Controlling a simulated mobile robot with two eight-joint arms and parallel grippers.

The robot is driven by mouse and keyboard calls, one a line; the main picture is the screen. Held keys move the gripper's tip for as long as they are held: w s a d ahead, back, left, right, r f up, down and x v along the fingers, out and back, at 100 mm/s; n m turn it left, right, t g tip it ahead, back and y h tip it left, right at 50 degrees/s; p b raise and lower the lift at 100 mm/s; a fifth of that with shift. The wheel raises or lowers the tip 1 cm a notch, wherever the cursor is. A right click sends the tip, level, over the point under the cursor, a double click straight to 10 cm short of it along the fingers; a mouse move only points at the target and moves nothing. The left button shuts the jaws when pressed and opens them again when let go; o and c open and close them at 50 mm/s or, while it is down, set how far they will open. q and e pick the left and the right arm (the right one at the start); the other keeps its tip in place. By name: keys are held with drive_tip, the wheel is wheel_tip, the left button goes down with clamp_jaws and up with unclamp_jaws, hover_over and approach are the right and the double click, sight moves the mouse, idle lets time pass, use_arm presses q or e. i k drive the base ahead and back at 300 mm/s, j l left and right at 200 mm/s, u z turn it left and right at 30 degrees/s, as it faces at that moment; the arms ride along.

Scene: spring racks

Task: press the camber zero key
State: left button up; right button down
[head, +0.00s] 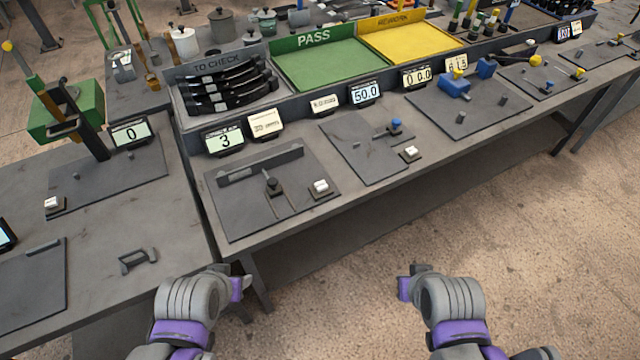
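A white key (320,187) sits on a small dark base at the right of the nearest middle plate (245,208). Behind this plate a display (222,138) reads 3; its small heading is too small to read. Similar white keys stand on the second plate (410,152) and on the left table's plate (52,203). I cannot read which one is marked camber zero. My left gripper (241,287) is in front of the middle table's near edge, below the keys, touching none. My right gripper (406,285) is over the floor, apart from the table. Their finger gaps are unclear.
A gauge post (272,184) and a raised bar (260,164) stand on the nearest plate. Behind are a TO CHECK tray (185,112) of dark springs, a green PASS tray (325,68) and a yellow tray (415,45). The floor in front is clear.

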sight(321, 185)
drive_tip(key=i+j+z, duration=0.15)
drive_tip(key=z, duration=0.25)
drive_tip(key=i+j+z, duration=0.15)
drive_tip(key=z, duration=0.25)
drive_tip(key=j, duration=0.1)
